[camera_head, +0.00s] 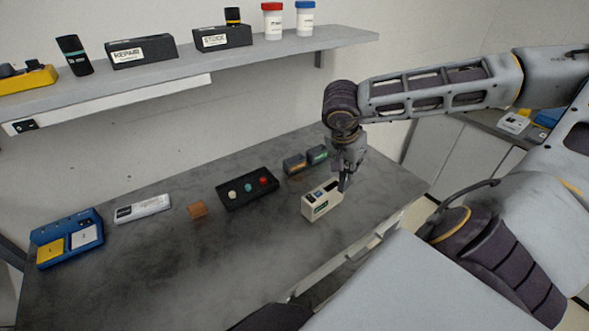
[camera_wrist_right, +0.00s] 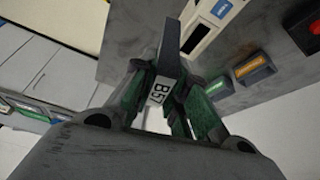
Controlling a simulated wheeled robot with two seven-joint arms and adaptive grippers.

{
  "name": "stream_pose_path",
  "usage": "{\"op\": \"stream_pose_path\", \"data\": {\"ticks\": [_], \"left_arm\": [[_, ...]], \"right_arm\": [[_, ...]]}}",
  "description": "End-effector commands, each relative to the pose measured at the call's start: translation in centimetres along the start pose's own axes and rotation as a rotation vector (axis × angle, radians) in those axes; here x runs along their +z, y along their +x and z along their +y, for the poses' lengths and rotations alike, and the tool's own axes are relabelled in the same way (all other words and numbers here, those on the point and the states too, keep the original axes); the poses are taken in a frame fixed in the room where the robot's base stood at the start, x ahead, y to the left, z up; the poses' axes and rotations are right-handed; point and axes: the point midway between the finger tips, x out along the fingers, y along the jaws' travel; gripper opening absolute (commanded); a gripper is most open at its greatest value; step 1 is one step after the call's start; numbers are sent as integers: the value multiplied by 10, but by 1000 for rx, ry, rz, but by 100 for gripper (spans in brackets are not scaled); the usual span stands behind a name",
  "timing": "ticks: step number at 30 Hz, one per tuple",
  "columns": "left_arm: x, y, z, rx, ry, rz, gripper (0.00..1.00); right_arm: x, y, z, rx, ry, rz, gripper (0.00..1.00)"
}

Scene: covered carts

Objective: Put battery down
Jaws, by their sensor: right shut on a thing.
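My right gripper (camera_head: 346,172) is shut on a dark battery (camera_wrist_right: 172,52), whose white label reads like "B57" in the right wrist view. The fingers (camera_wrist_right: 170,105) grip it from both sides. In the head view the battery is mostly hidden by the fingers. The gripper is at the right rear edge of a beige box (camera_head: 320,205) with dark slots on top; the box also shows in the right wrist view (camera_wrist_right: 205,25). I cannot tell whether the battery touches the box or table. My left gripper is not in view.
The front left table is clear.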

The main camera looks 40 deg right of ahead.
Motion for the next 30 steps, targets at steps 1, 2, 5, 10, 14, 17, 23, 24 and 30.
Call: {"op": "stream_pose_path", "data": {"ticks": [1,2,5,10,14,17,23,24,30], "left_arm": [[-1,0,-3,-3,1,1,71],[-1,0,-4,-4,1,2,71],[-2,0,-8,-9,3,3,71],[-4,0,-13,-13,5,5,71],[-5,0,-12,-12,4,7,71],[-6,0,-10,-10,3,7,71],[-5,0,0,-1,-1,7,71],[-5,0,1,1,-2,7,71],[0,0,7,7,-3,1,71]], "right_arm": [[1,0,0,14,30,-2,0],[2,0,0,23,52,-2,0],[2,0,-1,50,118,-2,0],[2,0,-1,82,198,-1,0],[2,0,-1,92,225,-1,0],[2,0,-1,94,230,-1,0],[1,0,-1,94,229,-1,0],[1,0,-1,93,229,-1,0],[1,3,-6,64,240,4,0]]}}
